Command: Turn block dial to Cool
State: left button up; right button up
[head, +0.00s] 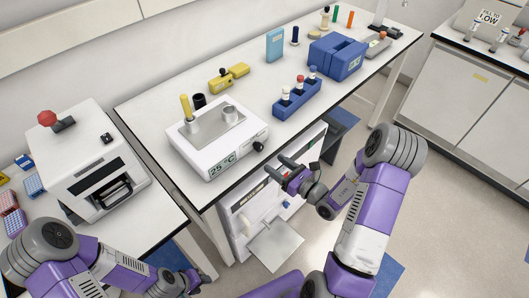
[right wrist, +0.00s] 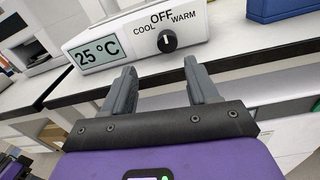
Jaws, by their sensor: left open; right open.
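The white block heater (head: 215,137) stands on the bench, with a 25 °C display (head: 221,165) on its front. Its black dial (head: 259,146) is at the right end of that face. In the right wrist view the dial (right wrist: 167,42) has its white mark upright, pointing at OFF, with COOL to its left and WARM to its right. My right gripper (head: 284,168) is open and empty, in front of the dial and apart from it. In the right wrist view its fingers (right wrist: 160,72) show below the dial. My left gripper (head: 190,283) is open, low at the bottom edge, away from the heater.
A yellow-handled item (head: 186,108) stands in the heater's top. A blue rack (head: 298,99) with tubes and a blue box (head: 337,57) stand to the right. A white machine (head: 95,165) stands on the left bench. The black bench edge (right wrist: 120,90) runs below the heater.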

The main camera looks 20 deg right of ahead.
aim_at(261, 148)
jog(key=shift+h, duration=0.3)
jog(key=x, duration=0.5)
jog(key=d+x, duration=0.1)
jog(key=x, duration=0.1)
jog(key=shift+w+a+r, duration=0.15)
jog(key=shift+w+r, duration=0.2)
jog(key=shift+w, duration=0.05)
jog(key=c, duration=1)
jog(key=shift+b, duration=0.3)
jog(key=shift+c, duration=0.2)
